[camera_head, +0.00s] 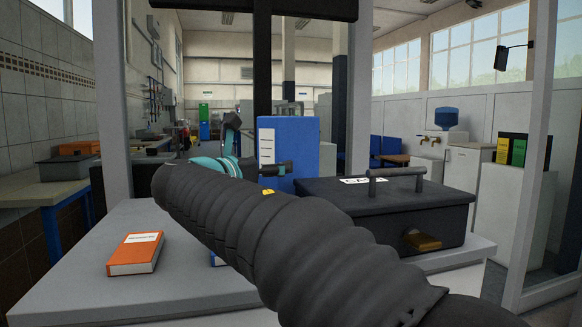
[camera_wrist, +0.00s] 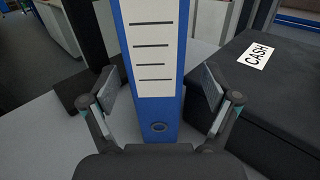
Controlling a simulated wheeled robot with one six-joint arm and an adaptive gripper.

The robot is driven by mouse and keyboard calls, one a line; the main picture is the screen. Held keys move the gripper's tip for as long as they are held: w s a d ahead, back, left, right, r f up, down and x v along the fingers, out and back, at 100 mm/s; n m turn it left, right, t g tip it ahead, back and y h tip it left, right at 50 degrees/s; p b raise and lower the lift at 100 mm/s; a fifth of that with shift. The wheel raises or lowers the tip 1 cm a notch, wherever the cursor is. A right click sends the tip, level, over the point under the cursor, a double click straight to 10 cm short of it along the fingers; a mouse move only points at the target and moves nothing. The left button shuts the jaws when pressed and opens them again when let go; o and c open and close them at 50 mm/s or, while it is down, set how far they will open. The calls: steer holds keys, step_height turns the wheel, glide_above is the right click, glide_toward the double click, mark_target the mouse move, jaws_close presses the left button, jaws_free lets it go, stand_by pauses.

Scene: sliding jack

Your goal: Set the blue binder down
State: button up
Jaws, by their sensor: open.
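The blue binder (camera_head: 300,150) stands upright on the grey table behind my arm in the head view. In the wrist view the binder (camera_wrist: 157,118) shows its spine with a white lined label and a round finger hole, between my gripper's two fingers. My gripper (camera_wrist: 160,92) is open, with a gap between each finger and the binder's sides. In the head view my gripper (camera_head: 268,168) is at the binder's left front, partly hidden by my arm. The binder's base is hidden in the head view.
A black cash box (camera_head: 425,212) with a handle stands right of the binder; it also shows in the wrist view (camera_wrist: 235,80). An orange book (camera_head: 136,254) lies on the table (camera_head: 190,292) at left. A blue thing is mostly hidden under my arm. Posts rise around the table.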

steer(key=x, duration=0.6)
steer(key=shift+w+f, duration=0.25)
steer(key=shift+a, duration=0.15)
steer(key=c, duration=1.6)
jaws_close()
